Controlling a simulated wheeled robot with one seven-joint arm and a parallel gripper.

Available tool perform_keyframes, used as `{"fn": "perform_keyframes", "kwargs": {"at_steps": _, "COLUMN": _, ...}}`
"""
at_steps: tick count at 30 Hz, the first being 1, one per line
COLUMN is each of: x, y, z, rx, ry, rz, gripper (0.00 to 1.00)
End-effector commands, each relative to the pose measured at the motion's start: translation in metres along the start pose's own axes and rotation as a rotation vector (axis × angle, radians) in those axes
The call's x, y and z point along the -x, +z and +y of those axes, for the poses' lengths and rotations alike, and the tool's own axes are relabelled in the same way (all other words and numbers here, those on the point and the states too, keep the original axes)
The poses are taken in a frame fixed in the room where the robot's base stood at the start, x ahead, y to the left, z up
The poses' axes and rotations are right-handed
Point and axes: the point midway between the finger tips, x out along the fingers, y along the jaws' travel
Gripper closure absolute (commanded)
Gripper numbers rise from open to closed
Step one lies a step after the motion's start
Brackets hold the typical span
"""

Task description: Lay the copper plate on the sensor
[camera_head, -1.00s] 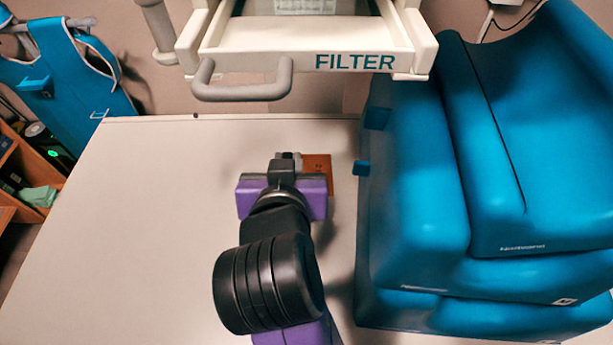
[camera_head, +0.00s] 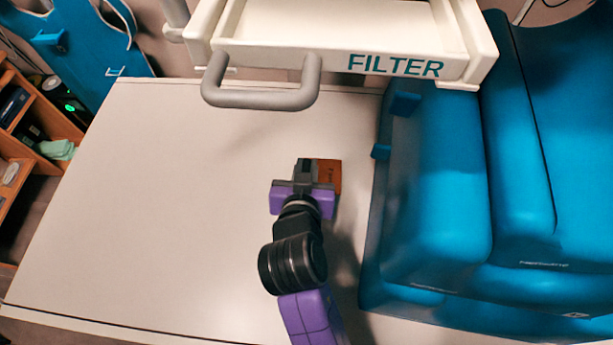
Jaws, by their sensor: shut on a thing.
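The copper plate (camera_head: 328,173) is a small reddish-brown square with dark markings, over the white table between the bare middle and the blue cushions. My gripper (camera_head: 304,166) is shut on its left side, and my gripper and wrist hide part of it. I cannot tell whether the plate touches the table or is held just above it. I cannot make out the sensor.
A white tray marked FILTER (camera_head: 395,66) with a grey handle (camera_head: 262,100) overhangs the table's back. Stacked blue cushions (camera_head: 440,180) fill the right side. The white table (camera_head: 170,200) is clear on the left. A wooden shelf (camera_head: 50,125) and blue apron (camera_head: 75,40) stand beyond it.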

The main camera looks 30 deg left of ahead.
Motion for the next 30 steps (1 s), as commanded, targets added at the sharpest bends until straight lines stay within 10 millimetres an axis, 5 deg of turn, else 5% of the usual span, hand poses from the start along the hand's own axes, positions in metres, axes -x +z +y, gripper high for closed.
{"fn": "perform_keyframes", "kwargs": {"at_steps": 14, "x": -0.024, "y": 0.044, "z": 0.000, "rx": 0.000, "ry": 0.000, "rz": 0.000, "gripper": 1.00}}
{"fn": "perform_keyframes", "kwargs": {"at_steps": 27, "x": -0.028, "y": 0.050, "z": 0.000, "rx": -0.001, "ry": 0.000, "rz": 0.002, "gripper": 1.00}}
{"fn": "perform_keyframes", "kwargs": {"at_steps": 28, "x": -0.027, "y": 0.049, "z": 0.000, "rx": -0.001, "ry": 0.000, "rz": 0.001, "gripper": 0.78}}
{"fn": "perform_keyframes", "kwargs": {"at_steps": 30, "x": -0.027, "y": 0.049, "z": 0.000, "rx": -0.001, "ry": 0.000, "rz": 0.001, "gripper": 0.64}}
